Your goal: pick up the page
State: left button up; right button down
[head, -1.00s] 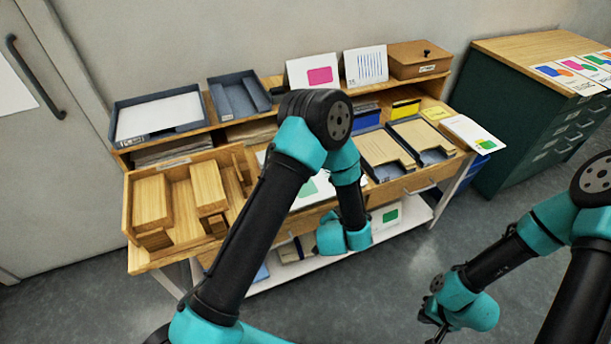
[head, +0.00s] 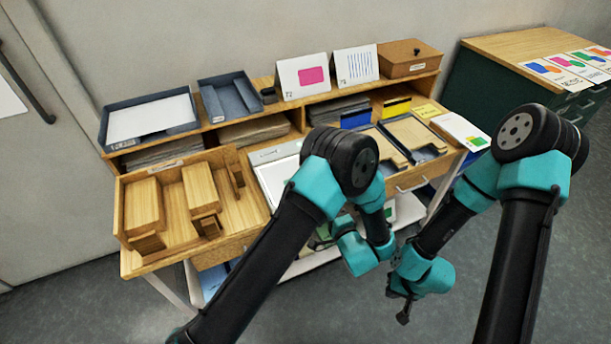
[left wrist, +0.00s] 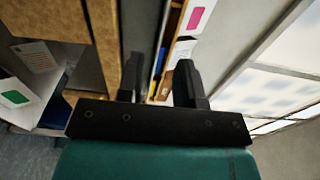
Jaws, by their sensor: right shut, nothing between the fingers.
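Several white pages show, and I cannot tell which one the task means. One page with a green patch (head: 462,130) lies at the desk's right end. Another green-marked page (left wrist: 18,92) is at the left of the left wrist view. My left gripper (left wrist: 158,82) has its two dark fingers apart with nothing between them. In the head view its fingers are hidden by my left arm. My right gripper (head: 403,306) is shut and empty, low in front of the desk and apart from the pages.
The wooden desk (head: 250,215) carries a wooden tray with blocks (head: 165,210), a pale flat device (head: 275,178) and dark trays with folders (head: 410,135). Cards and a wooden box (head: 410,58) stand on the upper shelf. A green cabinet (head: 475,85) stands right. Floor in front is free.

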pick_arm(q)
jog(key=x, duration=0.5)
dwell(0.6)
grip_shut()
